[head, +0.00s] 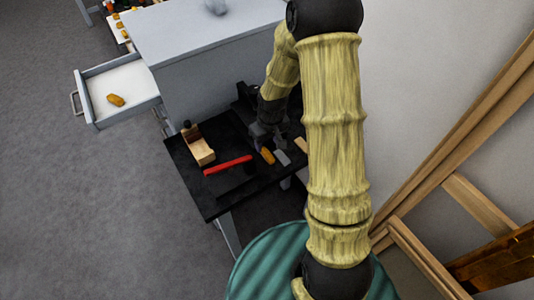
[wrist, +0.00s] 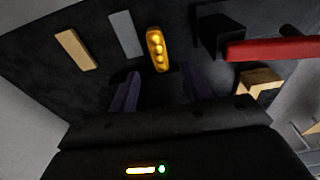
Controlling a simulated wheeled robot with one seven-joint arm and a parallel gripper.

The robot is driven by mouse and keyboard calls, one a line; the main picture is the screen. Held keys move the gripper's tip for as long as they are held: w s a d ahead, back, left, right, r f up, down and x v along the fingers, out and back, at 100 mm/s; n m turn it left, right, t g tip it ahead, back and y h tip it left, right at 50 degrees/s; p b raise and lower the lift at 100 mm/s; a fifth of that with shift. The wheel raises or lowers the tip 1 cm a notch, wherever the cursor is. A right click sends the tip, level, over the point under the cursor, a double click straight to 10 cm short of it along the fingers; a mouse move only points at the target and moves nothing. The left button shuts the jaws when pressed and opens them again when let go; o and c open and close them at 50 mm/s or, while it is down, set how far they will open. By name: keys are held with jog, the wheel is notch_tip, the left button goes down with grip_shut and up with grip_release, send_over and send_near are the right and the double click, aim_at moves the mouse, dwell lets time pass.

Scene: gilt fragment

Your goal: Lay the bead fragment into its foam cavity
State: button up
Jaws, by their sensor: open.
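The bead fragment (head: 267,155), a small gold piece with a row of round beads, lies on the black bench top. In the wrist view the bead fragment (wrist: 157,48) lies just beyond my fingertips, roughly centred between them and apart from them. My gripper (wrist: 160,76) is open and empty; in the head view my gripper (head: 261,134) is low over the bench beside the fragment. A pulled-out drawer (head: 97,119) with a white lining holds another gold piece (head: 116,100). I cannot make out an empty foam cavity in either view.
A grey bar (head: 282,157) and a tan wood strip (wrist: 75,49) lie near the fragment. A red-handled tool (head: 228,165) and a wooden block plane (head: 200,148) are on its other side. A grey cabinet (head: 205,85) stands behind the bench, a wall to the right.

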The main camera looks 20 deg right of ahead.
aim_at(267, 152)
dwell(0.3)
jog(key=shift+w+f+p, duration=0.2)
jog(key=shift+f+p, duration=0.5)
jog(key=shift+f, duration=1.95)
grip_shut()
jog(key=shift+r, duration=0.1)
notch_tip(267, 152, up, 18)
jog(key=b, duration=0.1)
jog(key=shift+b, duration=0.4)
